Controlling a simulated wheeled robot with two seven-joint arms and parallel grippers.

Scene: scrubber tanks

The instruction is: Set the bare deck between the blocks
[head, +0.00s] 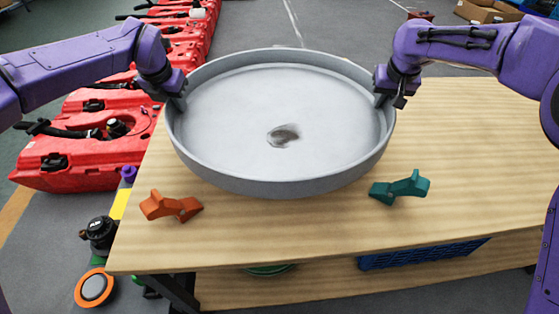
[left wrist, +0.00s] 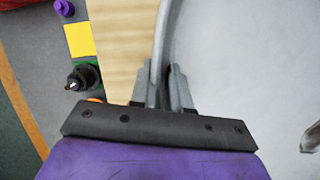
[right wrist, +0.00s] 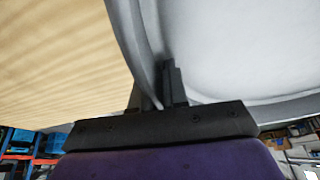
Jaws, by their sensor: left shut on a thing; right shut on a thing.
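The deck is a large round grey pan (head: 240,110) with a raised rim and a dark hollow near its middle. It is over the wooden table (head: 300,222); I cannot tell whether it touches the top. My left gripper (head: 176,98) is shut on its left rim, and the rim runs between the fingers in the left wrist view (left wrist: 163,88). My right gripper (head: 387,92) is shut on its right rim, also in the right wrist view (right wrist: 158,90). An orange block (head: 170,206) lies in front of the pan at left, a teal block (head: 400,188) at front right.
Several red scrubber tanks (head: 80,150) stand on the floor at left. A black-capped part (head: 98,234) and an orange-ringed disc (head: 94,288) are beside the table's left edge. A blue crate (head: 420,254) is under the table. The tabletop right of the pan is clear.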

